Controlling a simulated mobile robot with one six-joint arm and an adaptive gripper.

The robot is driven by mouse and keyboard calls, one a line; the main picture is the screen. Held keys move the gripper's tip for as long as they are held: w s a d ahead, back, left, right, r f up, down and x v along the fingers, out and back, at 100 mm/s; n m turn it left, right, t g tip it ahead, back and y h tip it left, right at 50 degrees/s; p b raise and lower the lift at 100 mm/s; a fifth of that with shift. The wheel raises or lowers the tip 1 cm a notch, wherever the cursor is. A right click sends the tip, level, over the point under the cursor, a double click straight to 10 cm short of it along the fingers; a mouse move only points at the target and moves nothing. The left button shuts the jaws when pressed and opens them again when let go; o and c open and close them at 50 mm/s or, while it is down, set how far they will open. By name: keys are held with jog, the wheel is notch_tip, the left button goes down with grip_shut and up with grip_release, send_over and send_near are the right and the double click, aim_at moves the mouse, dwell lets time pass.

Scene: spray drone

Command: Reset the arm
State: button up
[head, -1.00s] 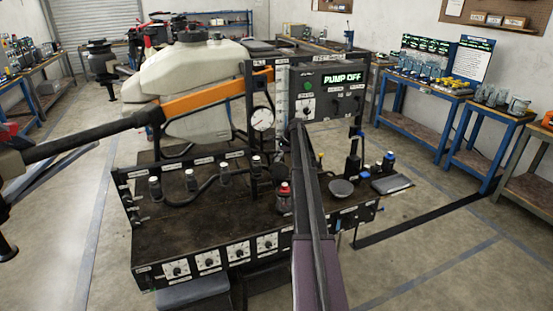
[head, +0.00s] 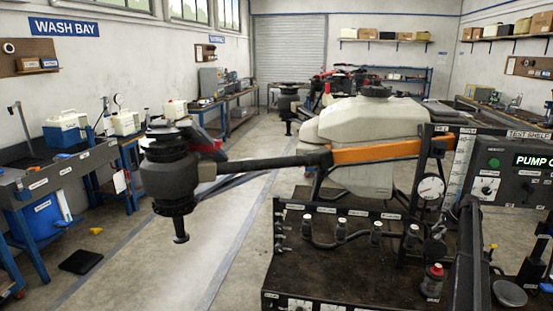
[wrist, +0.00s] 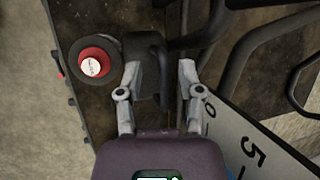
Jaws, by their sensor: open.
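My gripper (wrist: 158,75) is open in the wrist view, its two grey fingers spread apart. A dark hooked or handle-like part (wrist: 152,65) shows between and beyond the fingers; I cannot tell whether they touch it. A round red cap with a black ring (wrist: 91,62) is just left of the fingers. In the head view my dark arm reaches up at the lower right, in front of the test bench (head: 340,268). The gripper itself cannot be made out there.
The drone's orange and black boom (head: 375,153) and white tank (head: 350,128) stand behind. A numbered scale (wrist: 250,150) is close right of the gripper. Open floor lies left.

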jog(key=s+a+r+n+g+p, duration=0.1)
jog(key=s+a+r+p, duration=0.1)
jog(key=a+r+p, duration=0.3)
jog(key=s+a+r+n+g+y+p, duration=0.1)
jog(key=s+a+r+p, duration=0.1)
jog(key=a, duration=0.5)
jog(key=s+a+r+g+p, duration=0.1)
jog(key=s+a+r+p, duration=0.15)
jog(key=a+r, duration=0.2)
jog(key=s+a+f+n+h+b, duration=0.1)
jog(key=s+a+f+n+b, duration=0.2)
jog(key=a, duration=0.5)
jog(key=s+a+f+n+g, duration=0.1)
jog(key=s+a+f+n, duration=0.15)
jog(key=s+a, duration=0.45)
jog(key=s+a+f+n+h+b, duration=0.1)
jog(key=s+a+f+n+b, duration=0.15)
jog(key=a, duration=0.65)
jog(key=s+a+f+n+h+b, duration=0.1)
jog(key=s+a+f+n+b, duration=0.2)
jog(key=s+a+n, duration=0.5)
jog(key=s+a+f+n+h+b, duration=0.25)
jog(key=s+a, duration=0.45)
jog(key=s, duration=0.5)
notch_tip(320, 180, up, 19)
jog(key=p, duration=1.9)
jog(key=shift+w+d+y+p, duration=0.2)
jog(key=shift+w+y+p, duration=0.05)
jog(key=shift+y+p, duration=0.15)
jog(key=shift+f, duration=0.2)
